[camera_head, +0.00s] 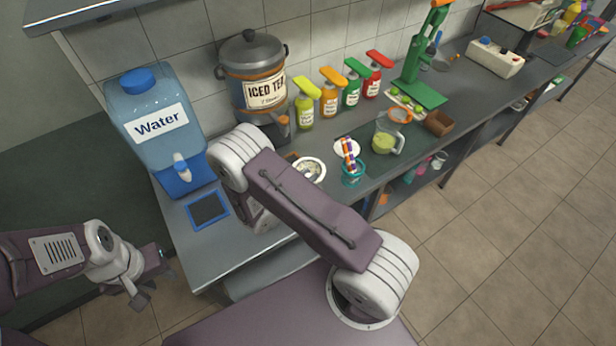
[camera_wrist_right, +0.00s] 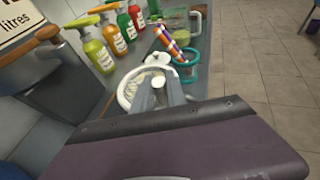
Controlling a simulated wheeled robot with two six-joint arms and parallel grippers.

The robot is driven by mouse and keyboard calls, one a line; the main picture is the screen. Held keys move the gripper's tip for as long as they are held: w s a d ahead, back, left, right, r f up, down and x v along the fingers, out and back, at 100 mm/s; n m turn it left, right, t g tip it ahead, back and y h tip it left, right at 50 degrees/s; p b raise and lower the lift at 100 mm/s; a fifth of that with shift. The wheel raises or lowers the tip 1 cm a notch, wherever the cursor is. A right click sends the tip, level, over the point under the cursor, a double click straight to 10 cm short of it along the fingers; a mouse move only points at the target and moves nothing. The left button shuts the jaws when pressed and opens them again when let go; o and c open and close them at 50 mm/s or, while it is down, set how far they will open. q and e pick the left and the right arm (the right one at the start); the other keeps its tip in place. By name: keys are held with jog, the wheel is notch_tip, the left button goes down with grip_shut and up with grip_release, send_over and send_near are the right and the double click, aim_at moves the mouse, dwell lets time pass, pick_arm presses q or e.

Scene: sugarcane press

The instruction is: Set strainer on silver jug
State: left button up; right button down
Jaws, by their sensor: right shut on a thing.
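In the right wrist view my right gripper (camera_wrist_right: 158,95) is shut on a small white round thing (camera_wrist_right: 159,82), whose full shape its fingers hide. It is in front of or over a white-rimmed round vessel (camera_wrist_right: 124,90) with pale contents; I cannot tell whether they touch. In the head view this vessel (camera_head: 308,170) shows beside my right arm, which hides the right gripper. I cannot pick out a silver jug or a strainer with certainty. An orange-ringed thing (camera_head: 400,115) lies behind the glass pitcher. My left gripper (camera_head: 156,272) hangs off the counter's left end, apart from everything.
A water dispenser (camera_head: 158,125) and an iced tea urn (camera_head: 252,85) stand at the back left. Several pump bottles (camera_head: 329,98) line the wall. A teal cup (camera_head: 352,175) with striped straws and a glass pitcher (camera_head: 384,138) stand right of the vessel. A green press (camera_head: 415,75) stands beyond.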

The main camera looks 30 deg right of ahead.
jog(key=shift+s+f, duration=0.1)
jog(key=c, duration=1.6)
grip_release()
jog(key=o, duration=0.3)
jog(key=shift+o, duration=0.2)
jog(key=o, duration=0.5)
jog(key=shift+r+p, duration=2.75)
jog(key=shift+r, duration=0.85)
jog(key=shift+f, duration=0.1)
